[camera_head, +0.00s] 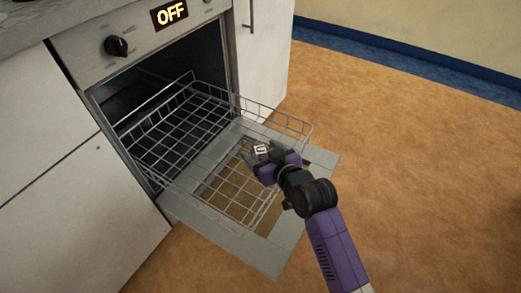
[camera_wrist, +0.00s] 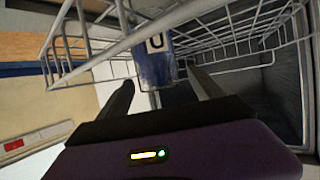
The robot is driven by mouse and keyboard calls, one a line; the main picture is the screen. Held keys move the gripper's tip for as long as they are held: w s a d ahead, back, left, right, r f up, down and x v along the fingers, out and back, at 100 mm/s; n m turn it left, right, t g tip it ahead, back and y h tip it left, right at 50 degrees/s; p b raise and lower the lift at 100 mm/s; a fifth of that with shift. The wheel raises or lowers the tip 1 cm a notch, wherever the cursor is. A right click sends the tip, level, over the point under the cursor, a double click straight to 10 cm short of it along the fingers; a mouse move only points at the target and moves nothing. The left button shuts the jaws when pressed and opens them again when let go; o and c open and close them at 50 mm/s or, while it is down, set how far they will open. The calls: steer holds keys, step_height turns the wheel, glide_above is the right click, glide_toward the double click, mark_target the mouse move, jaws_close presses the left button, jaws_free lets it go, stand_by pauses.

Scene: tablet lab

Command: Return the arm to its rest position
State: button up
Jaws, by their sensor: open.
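My arm reaches in from the lower right of the head view, and my gripper (camera_head: 264,160) is over the pulled-out wire rack (camera_head: 185,125). In the wrist view, the two dark fingers of my gripper (camera_wrist: 160,80) are spread apart. A small dark blue item (camera_wrist: 154,68) with a white label shows between and beyond the fingertips, close to the rack wires. I cannot tell whether the fingers touch it. Its pale label with a dark letter (camera_head: 261,149) also shows in the head view at the gripper's tip. The item's lower part is hidden.
The oven-like appliance (camera_head: 135,38) has its door (camera_head: 306,167) folded down and its rack out. Its display (camera_head: 169,13) reads OFF. White cabinets (camera_head: 75,215) flank it. Brown floor (camera_head: 430,170) is clear at right, up to a blue-edged wall.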

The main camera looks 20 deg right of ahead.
steer(key=p+v, duration=0.2)
steer(key=v, duration=0.5)
steer(key=shift+p, duration=0.35)
steer(key=shift+s, duration=0.1)
